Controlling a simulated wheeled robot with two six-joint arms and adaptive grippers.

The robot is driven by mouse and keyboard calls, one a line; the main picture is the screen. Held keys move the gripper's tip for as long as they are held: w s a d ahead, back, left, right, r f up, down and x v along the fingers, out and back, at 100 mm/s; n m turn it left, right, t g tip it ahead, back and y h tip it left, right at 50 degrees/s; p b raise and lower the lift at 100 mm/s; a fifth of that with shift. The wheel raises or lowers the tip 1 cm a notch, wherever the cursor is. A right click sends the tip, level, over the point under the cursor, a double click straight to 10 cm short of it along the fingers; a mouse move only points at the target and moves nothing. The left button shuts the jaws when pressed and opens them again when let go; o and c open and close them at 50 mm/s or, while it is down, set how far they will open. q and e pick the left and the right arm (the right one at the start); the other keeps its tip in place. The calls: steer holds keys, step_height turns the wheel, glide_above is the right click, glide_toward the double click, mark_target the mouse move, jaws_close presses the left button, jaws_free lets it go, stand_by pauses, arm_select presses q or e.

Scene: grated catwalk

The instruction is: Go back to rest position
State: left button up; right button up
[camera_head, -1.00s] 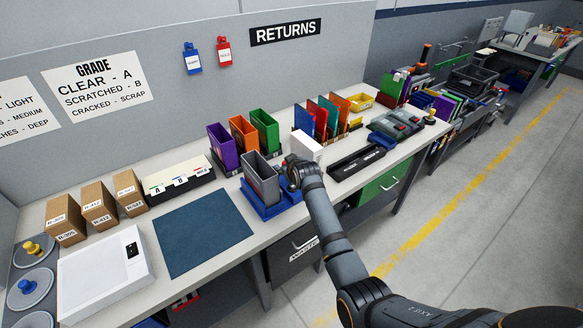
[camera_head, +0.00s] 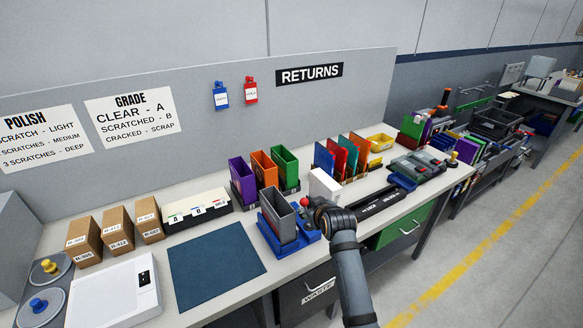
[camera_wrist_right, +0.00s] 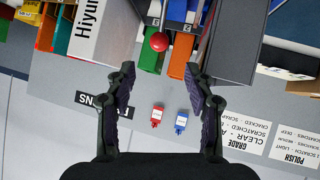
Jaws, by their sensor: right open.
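My right gripper (camera_head: 320,208) is above the bench, close to the white box (camera_head: 324,186) and the blue stand (camera_head: 284,243) that holds a grey bin (camera_head: 279,214). Its fingertips are hard to make out there. In the right wrist view, which is upside down, the right gripper (camera_wrist_right: 160,75) has its two fingers spread with nothing between them. Beyond them show a red ball (camera_wrist_right: 160,42), the green bin (camera_wrist_right: 150,58) and the orange bin (camera_wrist_right: 180,58). My left gripper is in neither view.
Purple, orange and green bins (camera_head: 286,168) stand behind the stand. A dark blue mat (camera_head: 215,265) lies left of it, with cardboard boxes (camera_head: 117,230) beyond. Upright coloured folders (camera_head: 343,158) and a black tray (camera_head: 381,202) are to the right. The yellow-lined floor (camera_head: 480,265) is clear.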

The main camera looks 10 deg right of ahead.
steer(key=s+d+f+m+g, duration=0.1)
steer(key=s+d+f+g, duration=0.15)
steer(key=s, duration=0.85)
steer(key=s+d+f+m+g+h, duration=0.15)
steer(key=s+f, duration=0.25)
steer(key=s, duration=0.7)
steer(key=s+d+f+g, duration=0.3)
steer(key=s+f, duration=0.1)
steer(key=s, duration=0.8)
step_height(320, 180, down, 26)
steer(key=s+d+g, duration=0.1)
steer(key=d+g, duration=0.1)
steer(key=s+d+f+g+b, duration=0.1)
steer(key=s+f, duration=1.7)
steer(key=s, duration=0.1)
steer(key=shift+s+d+m+b, duration=0.15)
steer(key=shift+d+m+b, duration=0.15)
steer(key=shift+m, duration=0.05)
